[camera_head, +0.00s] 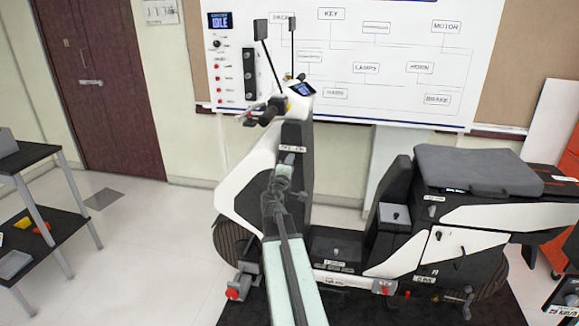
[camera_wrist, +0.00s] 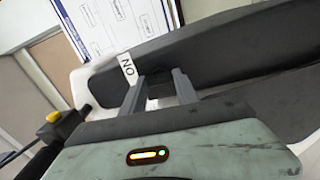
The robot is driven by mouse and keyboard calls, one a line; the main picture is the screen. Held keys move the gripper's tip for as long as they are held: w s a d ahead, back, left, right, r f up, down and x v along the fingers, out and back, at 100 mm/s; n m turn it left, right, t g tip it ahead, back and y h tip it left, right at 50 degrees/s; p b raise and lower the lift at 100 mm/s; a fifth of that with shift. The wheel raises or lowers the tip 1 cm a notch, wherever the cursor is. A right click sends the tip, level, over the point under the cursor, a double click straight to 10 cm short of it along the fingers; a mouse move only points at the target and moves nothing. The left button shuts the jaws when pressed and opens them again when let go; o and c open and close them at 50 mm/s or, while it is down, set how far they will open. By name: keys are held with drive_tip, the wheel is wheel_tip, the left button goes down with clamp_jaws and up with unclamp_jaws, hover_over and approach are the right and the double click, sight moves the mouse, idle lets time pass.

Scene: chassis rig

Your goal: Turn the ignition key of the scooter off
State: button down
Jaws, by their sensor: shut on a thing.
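The scooter (camera_head: 253,185) stands side-on in the middle of the head view, with its white and dark front panel facing my arm. My gripper (camera_head: 289,158) reaches that panel just below a small white key label (camera_head: 292,148). In the wrist view my gripper (camera_wrist: 158,76) has its two grey fingers against the dark panel, shut on the ignition key. The key itself is mostly hidden between the fingers, and its angle cannot be told. The label (camera_wrist: 127,68) shows beside the left finger; its letters appear upside down and read "ON".
The handlebar (camera_head: 268,112) with mirrors and a small display (camera_head: 302,89) stands above my gripper. The seat (camera_head: 465,168) lies to the right. A wall board (camera_head: 365,60) hangs behind. A dark shelf table (camera_head: 40,230) stands at left, with clear floor between.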

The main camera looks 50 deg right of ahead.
drive_tip(key=shift+n, duration=0.5)
drive_tip(key=c, duration=0.9)
unclamp_jaws()
drive_tip(key=shift+d, duration=0.1)
